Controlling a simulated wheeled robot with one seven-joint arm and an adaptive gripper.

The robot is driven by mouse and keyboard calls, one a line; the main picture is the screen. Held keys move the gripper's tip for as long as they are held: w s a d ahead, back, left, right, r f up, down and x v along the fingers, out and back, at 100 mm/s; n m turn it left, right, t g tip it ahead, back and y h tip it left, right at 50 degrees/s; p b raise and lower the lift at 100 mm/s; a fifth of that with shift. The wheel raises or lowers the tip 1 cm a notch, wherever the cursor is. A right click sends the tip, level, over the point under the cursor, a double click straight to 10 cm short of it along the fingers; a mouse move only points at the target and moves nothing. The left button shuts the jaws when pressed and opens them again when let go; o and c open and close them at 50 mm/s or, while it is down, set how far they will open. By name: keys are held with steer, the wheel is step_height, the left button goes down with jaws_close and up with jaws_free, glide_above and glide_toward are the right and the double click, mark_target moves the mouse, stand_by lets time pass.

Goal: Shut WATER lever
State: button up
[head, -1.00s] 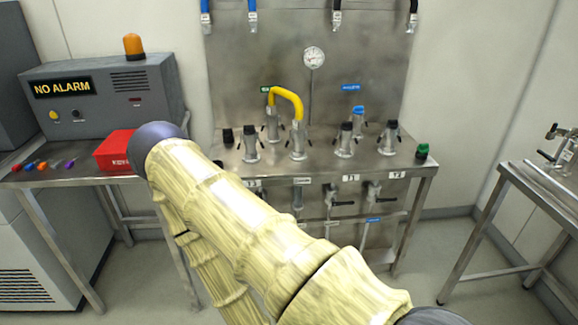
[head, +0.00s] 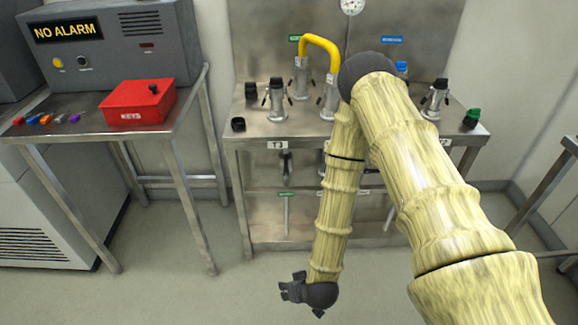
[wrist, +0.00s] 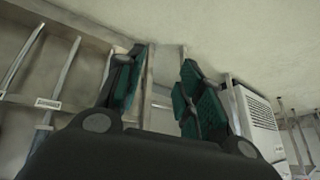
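Under the steel bench, a dark valve lever (head: 286,165) hangs about upright below the T3 plate in the head view, above a pipe with a green tag (head: 286,194). More levers to its right are mostly hidden behind my arm. No tag reading WATER is legible, so I cannot tell which lever it is. My gripper (head: 292,290) hangs low over the floor in front of the bench, apart from the levers. In the wrist view my gripper (wrist: 158,90) has its two green-padded fingers apart, with nothing between them.
The steel bench (head: 258,131) carries several capped fittings and a yellow hose (head: 322,41). A side table (head: 85,125) at left holds a red KEYS box (head: 138,103) and a grey alarm console (head: 115,40). Another table's leg (head: 540,195) is at right. Floor between is clear.

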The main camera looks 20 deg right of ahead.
steer(key=w+t+b, duration=0.4)
steer(key=w, duration=0.8)
steer(key=m+t+h+b, duration=0.4)
steer(key=t+h+b, duration=0.3)
steer(key=b, duration=0.1)
glide_toward(286, 157)
steer(key=b+x, duration=0.1)
steer(key=x, duration=0.9)
steer(key=shift+w+b, duration=0.25)
steer(key=shift+b, duration=0.05)
steer(key=shift+d, duration=0.1)
jaws_close()
